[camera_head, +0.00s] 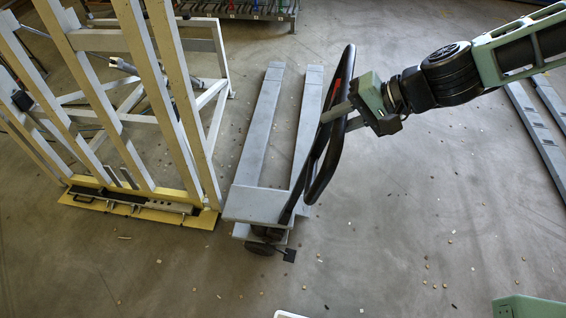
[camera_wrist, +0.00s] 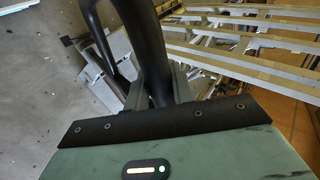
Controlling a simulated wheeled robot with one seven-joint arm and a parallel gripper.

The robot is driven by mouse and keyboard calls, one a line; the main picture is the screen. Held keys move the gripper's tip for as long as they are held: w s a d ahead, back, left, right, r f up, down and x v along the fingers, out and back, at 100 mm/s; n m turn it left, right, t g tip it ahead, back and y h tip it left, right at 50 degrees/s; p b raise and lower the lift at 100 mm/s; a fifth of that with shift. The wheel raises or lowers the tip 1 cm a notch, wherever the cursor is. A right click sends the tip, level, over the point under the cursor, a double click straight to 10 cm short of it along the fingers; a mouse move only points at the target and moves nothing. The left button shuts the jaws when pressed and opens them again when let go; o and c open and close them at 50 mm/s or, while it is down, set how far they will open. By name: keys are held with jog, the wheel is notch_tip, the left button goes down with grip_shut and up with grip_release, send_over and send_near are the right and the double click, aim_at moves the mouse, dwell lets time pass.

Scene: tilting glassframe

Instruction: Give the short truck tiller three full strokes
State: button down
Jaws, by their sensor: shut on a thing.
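The short truck is a grey-blue pallet truck with two forks (camera_head: 262,125) pointing away from me. Its tiller (camera_head: 318,165) is a black loop handle with a red part near the top, rising tilted from the truck's near end. My gripper (camera_head: 340,112) comes in from the upper right and is shut on the tiller's right side. In the wrist view the dark tiller bar (camera_wrist: 148,45) runs between the two fingers (camera_wrist: 160,88). The fingertips are partly hidden behind the bar in the head view.
A tilting frame with yellow-edged uprights (camera_head: 120,105) stands close on the left of the truck. Other grey forks (camera_head: 540,135) lie at the far right. A green object (camera_head: 530,307) is at the lower right corner. The floor in front is open, with small scattered debris.

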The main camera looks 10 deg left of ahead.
jog(key=shift+a+r, duration=0.1)
jog(key=shift+a, duration=0.1)
jog(key=a, duration=0.9)
jog(key=shift+a+r, duration=0.3)
jog(key=shift+r, duration=0.15)
jog(key=c, duration=1)
grip_release()
jog(key=p+v, duration=0.3)
jog(key=v, duration=0.8)
jog(key=shift+p, duration=0.35)
